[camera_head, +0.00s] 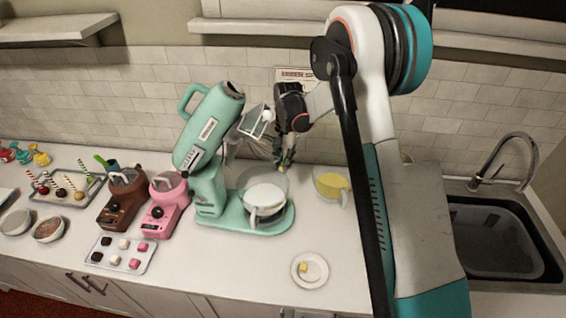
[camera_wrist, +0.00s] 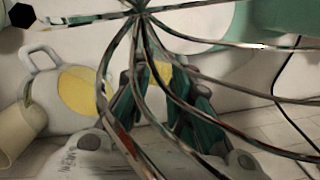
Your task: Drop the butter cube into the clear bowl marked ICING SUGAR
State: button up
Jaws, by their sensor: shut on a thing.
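My gripper (camera_head: 284,165) points down behind the mixer's whisk and is shut on a small yellow piece (camera_head: 281,168), which looks like the butter cube. In the wrist view, yellow (camera_wrist: 160,74) shows between the dark teal fingers (camera_wrist: 160,100), partly hidden by the whisk wires. Below the gripper is a clear bowl (camera_head: 279,181), partly hidden behind the mixer's bowl; I cannot read its label in the head view. A clear jug-like bowl with yellow contents (camera_head: 331,186) stands to its right and also shows in the wrist view (camera_wrist: 77,93).
The teal stand mixer (camera_head: 208,185) with raised head and whisk (camera_head: 245,140) stands close left of my gripper. Its bowl (camera_head: 265,196) holds something white. A plate (camera_head: 310,282) with a yellow cube is at the front. A sink (camera_head: 495,240) lies right; free counter surrounds the plate.

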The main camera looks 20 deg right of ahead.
jog(key=shift+f+b, duration=0.3)
jog(key=shift+f, duration=0.05)
jog(key=o, duration=0.7)
jog(key=shift+r, duration=0.2)
jog(key=shift+r+p, duration=0.2)
jog(key=shift+p, duration=0.25)
notch_tip(320, 180, up, 12)
jog(key=w, duration=0.1)
jog(key=shift+d+r, duration=0.2)
jog(key=shift+d, duration=0.25)
